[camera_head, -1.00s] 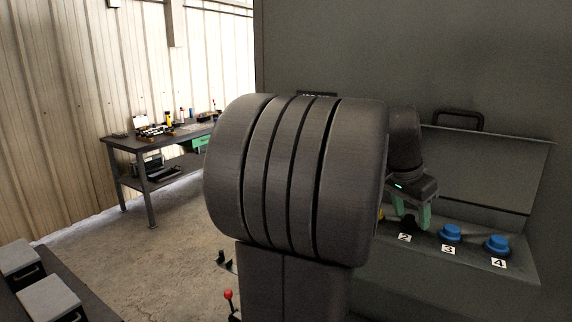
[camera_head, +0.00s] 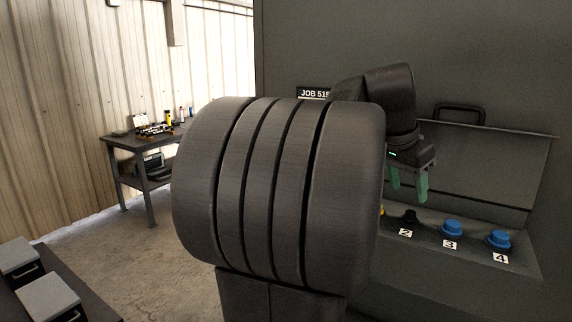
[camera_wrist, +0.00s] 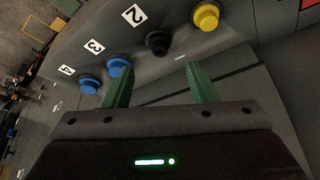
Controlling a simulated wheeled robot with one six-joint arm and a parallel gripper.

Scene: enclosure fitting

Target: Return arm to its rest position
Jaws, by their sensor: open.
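My gripper (camera_head: 408,184) has green fingers and hangs in front of the grey enclosure (camera_head: 470,248), above its ledge of numbered knobs. It is open with nothing between the fingers, as the wrist view (camera_wrist: 155,88) also shows. Under it sits a black knob (camera_head: 410,217) at label 2. Blue knobs stand at label 3 (camera_head: 452,229) and label 4 (camera_head: 498,240). A yellow knob (camera_wrist: 206,16) shows in the wrist view beside the black one. In the head view my large dark arm link hides most of the yellow knob and the ledge's left part.
A workbench (camera_head: 150,190) with tools and small bottles stands at the back left by the corrugated wall. Grey boxes (camera_head: 50,302) sit on a dark surface at the lower left. A black handle (camera_head: 460,114) and a JOB sign (camera_head: 313,93) are on the enclosure. Open floor lies between.

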